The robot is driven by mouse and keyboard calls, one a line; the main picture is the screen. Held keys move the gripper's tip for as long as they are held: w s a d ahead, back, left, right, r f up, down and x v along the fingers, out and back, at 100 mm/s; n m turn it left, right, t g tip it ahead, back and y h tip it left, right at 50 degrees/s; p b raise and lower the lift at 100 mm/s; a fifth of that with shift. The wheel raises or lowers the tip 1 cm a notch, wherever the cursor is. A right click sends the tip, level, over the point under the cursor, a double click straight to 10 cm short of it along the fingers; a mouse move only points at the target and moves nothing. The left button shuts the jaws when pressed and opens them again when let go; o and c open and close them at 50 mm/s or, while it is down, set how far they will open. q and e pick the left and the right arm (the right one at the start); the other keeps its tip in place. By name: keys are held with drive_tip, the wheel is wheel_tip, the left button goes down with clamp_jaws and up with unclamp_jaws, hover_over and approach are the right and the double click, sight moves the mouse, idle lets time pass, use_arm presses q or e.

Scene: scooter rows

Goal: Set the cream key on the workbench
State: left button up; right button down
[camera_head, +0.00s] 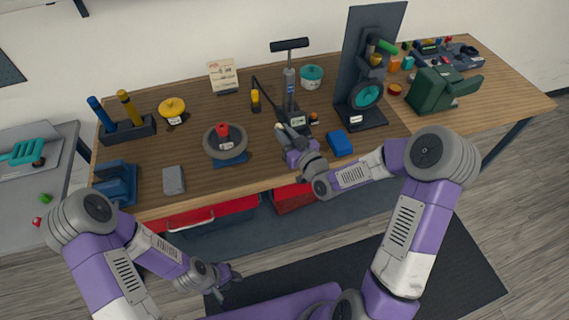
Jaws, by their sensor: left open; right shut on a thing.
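The wooden workbench (262,184) spans the view. My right gripper (285,134) is over the bench's middle, just in front of the upright pump, and is shut on a small pale thing that looks like the cream key (280,127). My fingers hide most of it, and I cannot tell whether it touches the bench. My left gripper (236,275) is open and empty, low in front of the bench, above the floor mat.
The black pump (290,88) stands close behind my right gripper. A blue block (340,143) lies to its right and a grey disc with a red knob (225,142) to its left. A green vise (430,90) stands at the right. Bare wood shows along the front.

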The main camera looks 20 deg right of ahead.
drive_tip(key=shift+n+g+y, duration=0.4)
drive_tip(key=shift+n+y, duration=0.2)
drive_tip(key=shift+y, duration=0.1)
wheel_tip(320, 180, down, 12)
drive_tip(key=shift+s+d+r+b, duration=0.1)
drive_tip(key=shift+r+b, duration=0.1)
drive_tip(key=shift+b, duration=0.7)
drive_tip(key=shift+f, duration=0.2)
drive_tip(key=c, duration=1.1)
unclamp_jaws()
drive_tip(key=shift+r, duration=0.15)
